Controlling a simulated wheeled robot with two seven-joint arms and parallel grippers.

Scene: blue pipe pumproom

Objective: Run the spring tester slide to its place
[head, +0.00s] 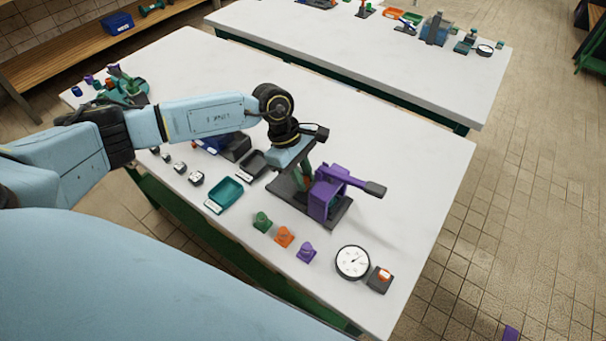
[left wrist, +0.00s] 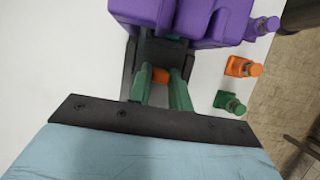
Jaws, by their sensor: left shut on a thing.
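The spring tester (head: 322,198) is a purple body with a purple lever ending in a dark grip, on a dark base plate on the white bench. The body also fills the top of the left wrist view (left wrist: 205,20). My left gripper (head: 307,179) reaches down over the base plate, on the left side of the purple body. In the left wrist view its green fingers (left wrist: 161,92) are shut on a small orange piece (left wrist: 160,75), apparently the slide's grip. Fingers and wrist hide much of the slide and its track. My right gripper is not in view.
Green (head: 262,222), orange (head: 284,237) and purple (head: 306,252) small pieces stand in front of the tester. A dial gauge (head: 352,262) lies nearby. A teal tray (head: 224,194) and dark trays sit to the left.

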